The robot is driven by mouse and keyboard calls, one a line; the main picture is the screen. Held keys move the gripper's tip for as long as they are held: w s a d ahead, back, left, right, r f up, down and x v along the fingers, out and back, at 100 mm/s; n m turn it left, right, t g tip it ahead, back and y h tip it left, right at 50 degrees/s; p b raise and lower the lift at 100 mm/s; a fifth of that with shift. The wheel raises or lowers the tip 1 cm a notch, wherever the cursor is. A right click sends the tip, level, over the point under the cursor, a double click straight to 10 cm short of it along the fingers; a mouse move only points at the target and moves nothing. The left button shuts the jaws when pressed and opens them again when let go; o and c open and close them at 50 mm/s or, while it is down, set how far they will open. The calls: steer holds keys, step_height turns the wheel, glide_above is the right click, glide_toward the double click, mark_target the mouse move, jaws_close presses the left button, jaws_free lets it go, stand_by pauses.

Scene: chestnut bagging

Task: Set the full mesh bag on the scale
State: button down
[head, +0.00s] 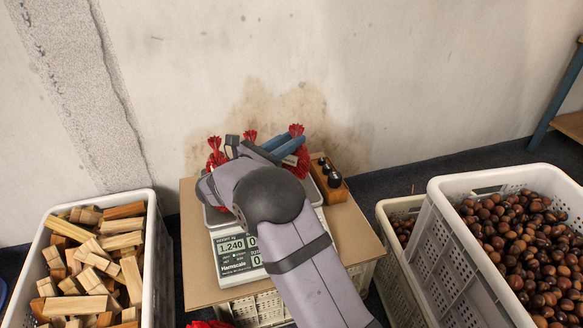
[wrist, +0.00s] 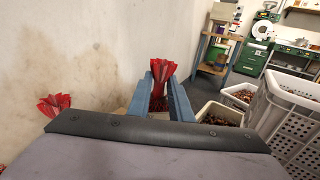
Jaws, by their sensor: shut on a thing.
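My gripper (head: 292,147) is shut on the gathered neck of a red mesh bag (head: 300,165), above the back of the scale. In the wrist view the blue fingers close on the bag's neck, and its red frayed top (wrist: 163,68) fans out above them. The scale (head: 238,262) stands on a cardboard sheet, and its green display shows 1.240. My arm covers most of its pan (head: 315,191). More red tufts (head: 215,152) show left of my gripper; one also shows in the wrist view (wrist: 54,104). I cannot tell whether the held bag touches the pan.
A wooden block with black weights (head: 331,182) stands right of the pan. A crate of wood blocks (head: 150,240) is at left. A large crate of chestnuts (head: 450,255) and a smaller crate (head: 391,268) are at right. The wall (head: 350,70) is close behind. Red mesh lies at the bottom edge.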

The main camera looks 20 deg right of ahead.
steer(key=shift+f+b, duration=1.2)
steer(key=shift+f, duration=1.9)
steer(key=c, duration=2)
jaws_free()
steer(key=shift+f, duration=0.1)
steer(key=shift+o, duration=0.5)
steer(key=shift+r, duration=0.2)
steer(key=p+v, duration=0.3)
steer(key=v, duration=0.9)
steer(key=shift+f, duration=0.1)
